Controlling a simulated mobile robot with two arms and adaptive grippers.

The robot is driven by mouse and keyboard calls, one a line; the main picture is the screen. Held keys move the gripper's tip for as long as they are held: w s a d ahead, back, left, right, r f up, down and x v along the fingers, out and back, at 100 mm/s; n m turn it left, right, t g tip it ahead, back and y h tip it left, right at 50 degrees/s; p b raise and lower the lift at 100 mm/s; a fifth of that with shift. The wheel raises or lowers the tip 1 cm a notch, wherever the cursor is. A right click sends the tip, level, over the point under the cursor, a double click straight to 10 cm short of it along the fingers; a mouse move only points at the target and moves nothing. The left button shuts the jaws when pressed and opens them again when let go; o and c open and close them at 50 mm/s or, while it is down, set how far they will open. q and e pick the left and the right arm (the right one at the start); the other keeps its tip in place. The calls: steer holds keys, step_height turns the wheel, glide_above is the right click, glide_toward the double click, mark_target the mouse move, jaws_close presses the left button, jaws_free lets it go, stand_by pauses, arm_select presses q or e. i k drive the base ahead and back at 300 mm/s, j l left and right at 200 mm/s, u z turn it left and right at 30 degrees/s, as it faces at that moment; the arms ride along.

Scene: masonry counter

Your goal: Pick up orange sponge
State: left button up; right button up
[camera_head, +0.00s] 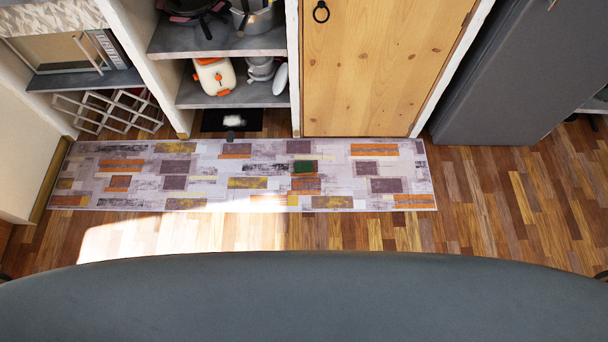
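A small dark green block (305,167) lies on the patterned rug (345,160), a little right of the rug's middle. Orange shows just below it, but I cannot tell whether that is part of the block or a printed patch of the rug. No other thing that looks like an orange sponge is clear in view. Neither of my grippers shows in the head view.
Wooden floor surrounds the rug, with a sunlit patch at lower left. Behind stand shelves (223,45) with pots and a white-and-orange appliance (214,77), a wooden door (380,70) and a grey cabinet (500,75). A white rack (110,110) is at left.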

mark_target(301, 168)
steer(key=u, duration=0.2)
steer(key=i+l+u, duration=0.15)
steer(key=l+u, duration=0.15)
steer(key=i+l+u, duration=0.15)
steer(key=l+u, duration=0.45)
steer(key=i+l, duration=0.05)
steer(key=l, duration=0.05)
